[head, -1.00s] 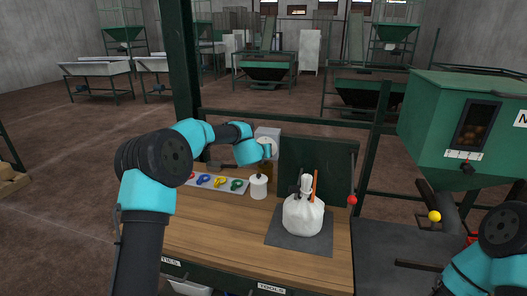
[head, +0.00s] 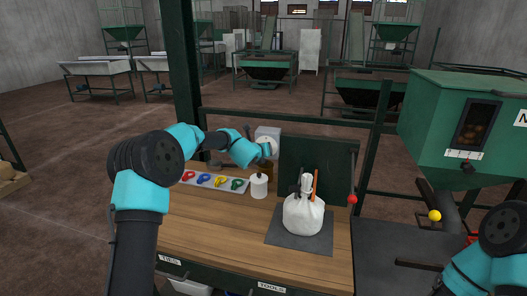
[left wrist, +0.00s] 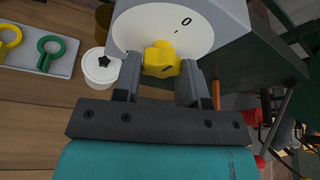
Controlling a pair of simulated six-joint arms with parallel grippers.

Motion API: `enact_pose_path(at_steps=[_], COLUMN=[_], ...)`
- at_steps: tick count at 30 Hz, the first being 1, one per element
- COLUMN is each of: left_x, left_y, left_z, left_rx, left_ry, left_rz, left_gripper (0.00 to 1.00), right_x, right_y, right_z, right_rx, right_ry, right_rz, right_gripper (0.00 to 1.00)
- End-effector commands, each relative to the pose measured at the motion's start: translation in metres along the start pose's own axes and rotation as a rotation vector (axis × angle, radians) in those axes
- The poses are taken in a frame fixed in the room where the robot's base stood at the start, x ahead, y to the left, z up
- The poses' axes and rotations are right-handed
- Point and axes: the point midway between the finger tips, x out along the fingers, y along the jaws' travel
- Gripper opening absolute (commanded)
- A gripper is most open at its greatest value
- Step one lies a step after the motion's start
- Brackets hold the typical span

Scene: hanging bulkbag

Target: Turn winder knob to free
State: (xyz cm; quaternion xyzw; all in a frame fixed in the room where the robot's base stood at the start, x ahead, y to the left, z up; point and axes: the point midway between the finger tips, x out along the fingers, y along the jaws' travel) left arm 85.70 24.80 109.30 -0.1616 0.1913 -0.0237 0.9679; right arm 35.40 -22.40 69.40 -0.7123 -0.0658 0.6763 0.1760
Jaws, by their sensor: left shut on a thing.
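The winder knob (left wrist: 162,60) is yellow and sits on a round white dial (left wrist: 135,30) on the face of a pale grey box (head: 268,132). The dial carries a "0" and a short stroke mark. My left gripper (left wrist: 161,78) is at the knob, with one finger on each side, shut on it. In the head view my left gripper (head: 268,150) is in front of the box, and the knob is hidden there. My right arm is at the lower right; its fingers cannot be made out clearly.
A white lidded pot (head: 259,186) stands below the box, beside a tray (head: 213,182) of coloured rings. A white tied bag (head: 303,214) stands on a dark mat (head: 285,242) to the right. A dark green panel (head: 318,165) rises behind it. The front of the wooden bench is clear.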

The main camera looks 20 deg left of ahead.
Motion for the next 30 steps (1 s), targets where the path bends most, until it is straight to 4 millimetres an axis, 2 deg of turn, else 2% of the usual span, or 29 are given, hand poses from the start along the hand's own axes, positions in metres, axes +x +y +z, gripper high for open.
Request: enact_pose_path(at_steps=[5,6,13,30], left_x=[0.0005,0.0004,0.0000,-0.0073], left_y=[-0.0008,-0.0008,-0.0004,-0.0013], left_z=[0.0011,0.0013,0.0019,0.0013], left_rx=[-0.002,-0.002,-0.001,-0.003], left_ry=[-0.003,-0.003,-0.004,0.000], left_rz=[-0.001,-0.002,-0.001,-0.005], left_gripper=[0.15,0.41,0.63,0.64], right_x=[0.0000,0.0000,0.0000,0.0000], right_y=[0.0000,0.0000,0.0000,0.0000], right_z=[0.0000,0.0000,0.0000,0.0000], right_rx=[0.000,0.000,0.000,0.000], right_ry=[0.000,0.000,0.000,0.000], right_rz=[0.000,0.000,0.000,0.000], right_gripper=[0.95,0.95,0.95,0.95])
